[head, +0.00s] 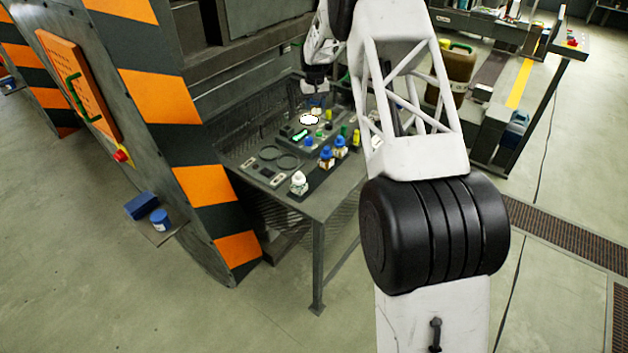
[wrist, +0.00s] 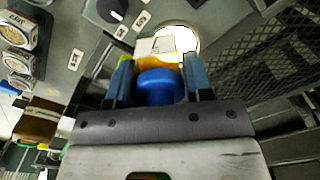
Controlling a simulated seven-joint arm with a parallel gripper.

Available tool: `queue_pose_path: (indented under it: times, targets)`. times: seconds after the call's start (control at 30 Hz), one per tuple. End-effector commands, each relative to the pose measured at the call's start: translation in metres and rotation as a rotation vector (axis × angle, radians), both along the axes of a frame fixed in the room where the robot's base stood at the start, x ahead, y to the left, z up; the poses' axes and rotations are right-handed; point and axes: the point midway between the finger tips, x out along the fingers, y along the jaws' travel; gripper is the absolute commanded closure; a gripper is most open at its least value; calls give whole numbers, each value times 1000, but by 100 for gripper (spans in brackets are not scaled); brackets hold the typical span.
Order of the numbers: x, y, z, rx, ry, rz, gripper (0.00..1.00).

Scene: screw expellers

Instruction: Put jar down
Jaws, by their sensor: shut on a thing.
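My gripper (wrist: 160,82) is shut on a jar with a blue lid (wrist: 158,88) and an orange-yellow body, seen from behind the lid in the wrist view. Its two blue-grey fingers sit on either side of the lid. In the head view my gripper (head: 316,92) is over the far part of the work table (head: 315,200), and the jar in it is small and hard to make out. A bright white disc (head: 310,119) lies on the table close to the gripper. It also shows just beyond the jar in the wrist view (wrist: 180,36). Any gap under the jar cannot be judged.
Jars with blue lids (head: 340,147) and one with a white lid (head: 298,184) stand near the table's front right. A mesh wall (wrist: 245,65) borders the work area. An orange-striped machine (head: 160,95) stands left.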

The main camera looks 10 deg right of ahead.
Motion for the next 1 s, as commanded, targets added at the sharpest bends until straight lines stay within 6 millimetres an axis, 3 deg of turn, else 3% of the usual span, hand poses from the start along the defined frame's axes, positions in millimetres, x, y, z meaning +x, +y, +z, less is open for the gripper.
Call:
queue_pose_path:
  times: [1.0]
  targets:
    - [-180,29,19,-1,-5,472,83]
